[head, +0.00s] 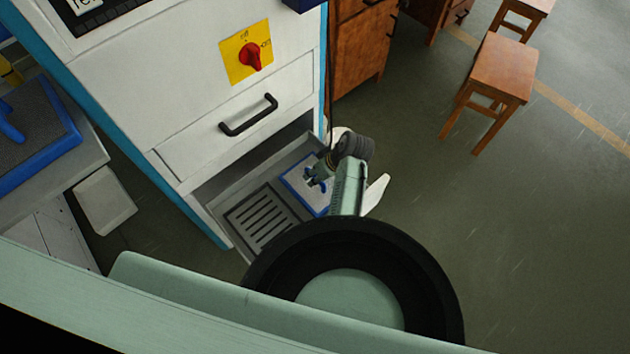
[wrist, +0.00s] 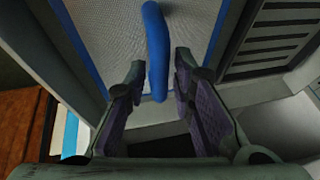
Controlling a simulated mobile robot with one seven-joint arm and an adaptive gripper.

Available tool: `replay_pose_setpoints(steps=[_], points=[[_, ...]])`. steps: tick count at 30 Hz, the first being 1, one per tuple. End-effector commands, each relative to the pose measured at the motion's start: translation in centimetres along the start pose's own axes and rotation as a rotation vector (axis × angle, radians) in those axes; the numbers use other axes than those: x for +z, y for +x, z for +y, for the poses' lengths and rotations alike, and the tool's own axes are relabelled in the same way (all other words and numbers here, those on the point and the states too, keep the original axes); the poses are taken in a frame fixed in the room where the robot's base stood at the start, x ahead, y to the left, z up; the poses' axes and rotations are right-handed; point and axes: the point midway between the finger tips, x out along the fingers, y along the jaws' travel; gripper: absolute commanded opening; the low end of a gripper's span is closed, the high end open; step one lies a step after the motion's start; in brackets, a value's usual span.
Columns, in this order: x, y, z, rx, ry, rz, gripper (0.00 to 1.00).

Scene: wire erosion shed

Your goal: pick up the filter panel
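The filter panel (head: 312,197) has a grey mesh face and a blue frame. It lies in the open lower compartment of the white machine, beside a slotted grate, partly hidden by my arm in the head view. In the wrist view the panel (wrist: 110,40) fills the upper middle, with its blue bar handle (wrist: 157,50) standing out from the mesh. My gripper (wrist: 159,68) is open, one finger on each side of the handle in that view. Gaps show between the handle and both fingers. My gripper also shows small at the panel in the head view (head: 317,173).
The slotted grate (head: 262,217) fills the compartment's left part. Above it is a drawer with a black handle (head: 248,115) and a red switch (head: 250,57). A similar blue-framed panel (head: 45,125) lies at far left. Wooden stools (head: 495,75) stand right; floor between is clear.

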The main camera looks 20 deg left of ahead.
Motion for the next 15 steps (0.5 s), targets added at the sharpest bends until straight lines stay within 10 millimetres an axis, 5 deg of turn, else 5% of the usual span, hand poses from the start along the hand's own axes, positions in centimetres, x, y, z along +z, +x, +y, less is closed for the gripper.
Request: replay_pose_setpoints(steps=[10, 15], points=[[0.01, 0.95, -0.01, 0.000, -0.001, 0.000, 0.22], [0.01, 0.93, 0.00, 0.000, -0.001, 0.000, 0.11]])
